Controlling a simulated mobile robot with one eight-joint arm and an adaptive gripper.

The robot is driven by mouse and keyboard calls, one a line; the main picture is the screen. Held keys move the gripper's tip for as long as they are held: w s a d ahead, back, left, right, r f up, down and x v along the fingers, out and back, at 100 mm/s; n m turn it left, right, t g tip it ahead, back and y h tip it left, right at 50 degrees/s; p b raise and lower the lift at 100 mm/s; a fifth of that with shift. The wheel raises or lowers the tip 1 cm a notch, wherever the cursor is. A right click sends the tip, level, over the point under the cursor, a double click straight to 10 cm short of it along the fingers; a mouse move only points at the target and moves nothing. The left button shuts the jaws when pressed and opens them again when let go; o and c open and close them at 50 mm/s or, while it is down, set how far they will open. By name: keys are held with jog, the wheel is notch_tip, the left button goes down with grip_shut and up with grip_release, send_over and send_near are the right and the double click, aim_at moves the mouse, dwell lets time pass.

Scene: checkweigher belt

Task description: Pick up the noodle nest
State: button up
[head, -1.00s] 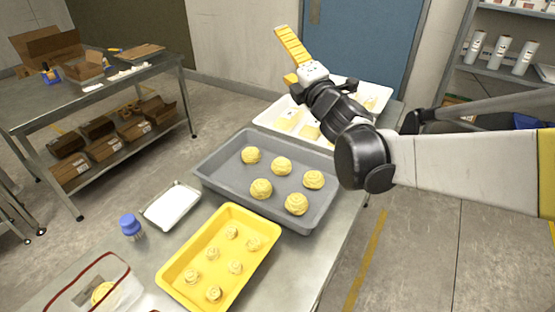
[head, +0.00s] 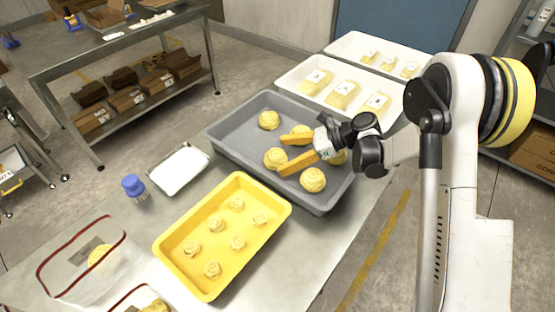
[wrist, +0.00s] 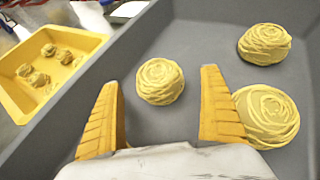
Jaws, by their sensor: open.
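Several large yellow noodle nests sit in the grey tray (head: 238,138) in the head view. One noodle nest (head: 274,158) lies just ahead of my gripper (head: 282,154). In the wrist view this noodle nest (wrist: 160,82) appears centred between the two yellow fingers of my gripper (wrist: 161,76), with gaps on both sides. My gripper is open and empty, tilted down over the tray. Another nest (wrist: 266,116) shows close beside the right finger, and a third (wrist: 265,44) is farther off at upper right. In the head view, my gripper partly hides the nests behind it.
A yellow tray (head: 168,240) with several smaller nests stands in front. White trays (head: 290,82) with packs are behind. A small white tray (head: 178,170) and a blue-topped brush (head: 133,187) are at left. The grey tray's raised walls surround the nests.

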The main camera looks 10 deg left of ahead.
aim_at(270, 160)
jog(key=b+x, duration=0.2)
jog(key=x, duration=0.2)
jog(key=shift+s+a+f, duration=0.15)
jog(key=shift+a, duration=0.15)
jog(key=c, duration=1.5)
